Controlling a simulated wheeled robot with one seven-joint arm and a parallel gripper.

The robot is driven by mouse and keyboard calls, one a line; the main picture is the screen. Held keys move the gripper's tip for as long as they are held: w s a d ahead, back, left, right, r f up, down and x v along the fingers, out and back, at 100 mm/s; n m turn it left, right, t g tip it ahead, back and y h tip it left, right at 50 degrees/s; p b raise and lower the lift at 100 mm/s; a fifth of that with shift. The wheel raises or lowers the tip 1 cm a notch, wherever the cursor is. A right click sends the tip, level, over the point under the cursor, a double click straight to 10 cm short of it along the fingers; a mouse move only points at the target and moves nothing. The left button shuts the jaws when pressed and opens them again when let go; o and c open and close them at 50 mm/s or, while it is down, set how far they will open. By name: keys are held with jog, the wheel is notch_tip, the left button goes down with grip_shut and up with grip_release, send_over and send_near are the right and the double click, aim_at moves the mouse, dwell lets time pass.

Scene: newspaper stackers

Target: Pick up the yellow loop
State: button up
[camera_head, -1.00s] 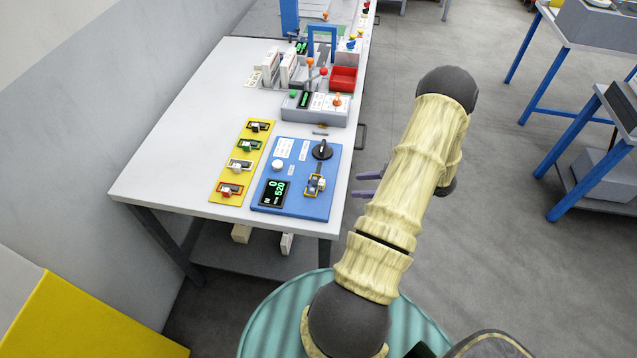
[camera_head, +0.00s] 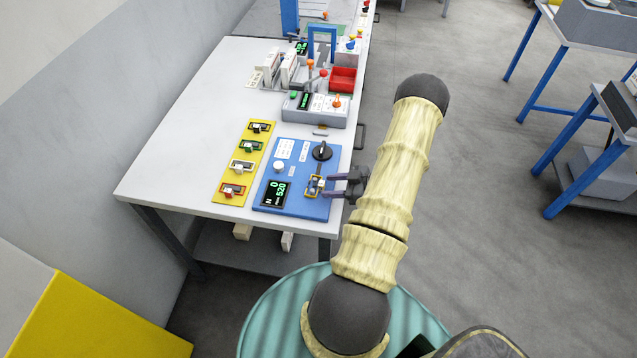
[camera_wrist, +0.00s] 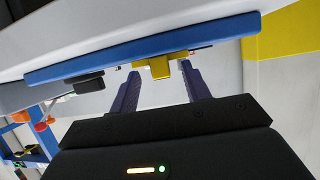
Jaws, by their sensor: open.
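The yellow loop (camera_head: 313,186) sits at the right part of the blue panel (camera_head: 300,207) on the table, around a small grey and white part. In the wrist view the yellow loop (camera_wrist: 160,67) shows edge-on below the blue panel's edge, between my two fingers. My gripper (camera_head: 326,185) is open, its purple fingers pointing left at the loop from the panel's right side. In the wrist view my gripper (camera_wrist: 160,83) has one finger on each side of the loop, with gaps visible. I cannot tell whether the fingertips touch anything.
A black knob (camera_head: 322,151) stands on the panel, above the loop. A grey box (camera_head: 316,108) and a red bin (camera_head: 343,79) stand farther back.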

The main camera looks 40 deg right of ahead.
jog(key=shift+x, duration=0.85)
grip_shut()
